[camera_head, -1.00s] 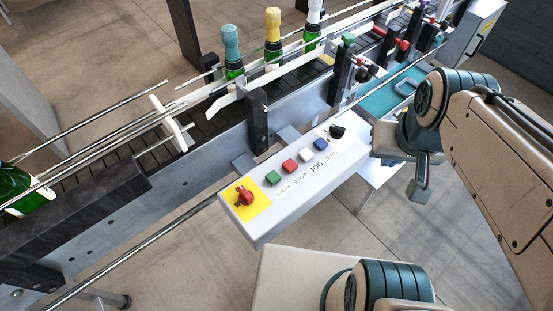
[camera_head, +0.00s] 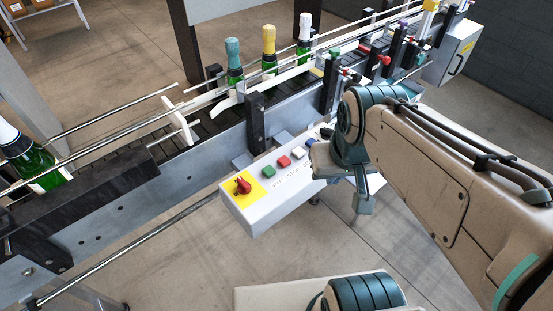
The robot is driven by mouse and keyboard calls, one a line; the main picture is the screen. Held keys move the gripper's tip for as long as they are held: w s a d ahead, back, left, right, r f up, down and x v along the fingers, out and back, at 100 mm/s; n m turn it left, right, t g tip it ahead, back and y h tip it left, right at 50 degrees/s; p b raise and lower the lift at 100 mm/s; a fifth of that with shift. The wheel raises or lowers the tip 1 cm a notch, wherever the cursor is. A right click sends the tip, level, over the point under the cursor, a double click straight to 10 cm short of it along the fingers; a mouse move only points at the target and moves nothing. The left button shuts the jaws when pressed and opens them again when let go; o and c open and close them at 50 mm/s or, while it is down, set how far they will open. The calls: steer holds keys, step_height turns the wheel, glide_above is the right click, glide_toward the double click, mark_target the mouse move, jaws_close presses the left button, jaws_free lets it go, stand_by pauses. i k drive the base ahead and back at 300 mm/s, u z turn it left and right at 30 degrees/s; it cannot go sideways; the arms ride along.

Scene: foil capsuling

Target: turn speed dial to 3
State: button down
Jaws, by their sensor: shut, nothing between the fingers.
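The grey control box (camera_head: 250,220) is fixed along the near side of the conveyor. Its sloped top carries a row of green, red, white and blue buttons. A black dial (camera_head: 326,133) sits at the far right end of the row, partly hidden by my arm. Its setting and scale marks cannot be read from here. My gripper (camera_head: 362,206) hangs below my wrist, to the right of the box and in front of the dial. It looks shut and empty, and I see no contact with the dial.
A red emergency knob (camera_head: 243,186) on a yellow plate is at the box's left end. Several bottles stand on the conveyor behind, including one with a teal foil (camera_head: 234,54). Steel guide rails and black posts (camera_head: 256,122) stand close behind the box. Floor in front is clear.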

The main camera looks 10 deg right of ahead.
mark_target(326, 133)
steer(key=u, duration=0.1)
steer(key=i, duration=0.5)
steer(key=u, duration=2.65)
steer(key=k, duration=0.45)
steer(key=z, duration=1.55)
